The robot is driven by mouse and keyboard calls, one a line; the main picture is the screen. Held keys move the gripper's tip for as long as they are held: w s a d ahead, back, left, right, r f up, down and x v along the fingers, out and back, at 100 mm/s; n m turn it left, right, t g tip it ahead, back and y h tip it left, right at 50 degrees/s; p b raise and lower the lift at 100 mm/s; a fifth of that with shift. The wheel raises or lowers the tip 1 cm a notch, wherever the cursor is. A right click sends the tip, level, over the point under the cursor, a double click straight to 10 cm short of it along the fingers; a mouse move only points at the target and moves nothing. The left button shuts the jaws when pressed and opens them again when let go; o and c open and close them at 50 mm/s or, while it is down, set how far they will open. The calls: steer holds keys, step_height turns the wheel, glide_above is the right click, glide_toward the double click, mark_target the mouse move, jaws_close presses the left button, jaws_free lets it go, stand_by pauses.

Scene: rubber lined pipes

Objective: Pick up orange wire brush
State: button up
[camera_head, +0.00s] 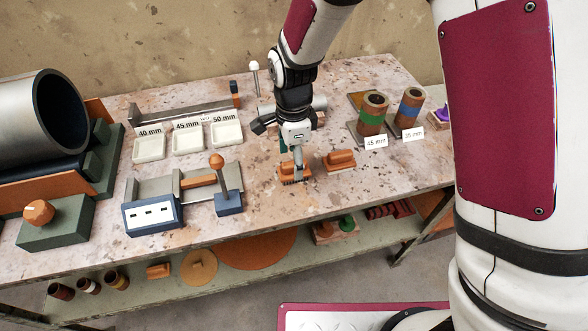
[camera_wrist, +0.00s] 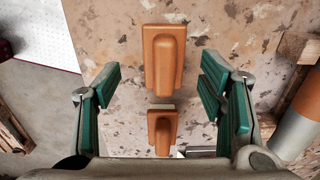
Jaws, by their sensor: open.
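The orange wire brush (camera_head: 303,173) lies on the stone-patterned table, with dark bristle-like marks at its lower edge. My gripper (camera_head: 297,165) points down over it and partly hides it. A second orange handled block (camera_head: 340,160) lies just to its right. In the wrist view two orange handled blocks show, a larger one (camera_wrist: 164,60) and a smaller one (camera_wrist: 162,132); I cannot tell surely which is the brush. My gripper's green-padded fingers (camera_wrist: 160,85) stand wide apart on either side of them, with nothing held.
A blue and grey fixture (camera_head: 152,214) with an upright orange-knobbed handle stands left of the brush. White labelled trays (camera_head: 188,138) are behind it. Banded pipes (camera_head: 372,115) stand to the right. A large grey pipe (camera_head: 30,120) is at far left. The table front is clear.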

steer(key=f, duration=0.4)
steer(key=shift+w+f, duration=0.25)
steer(key=shift+f, duration=0.15)
steer(key=c, duration=1.3)
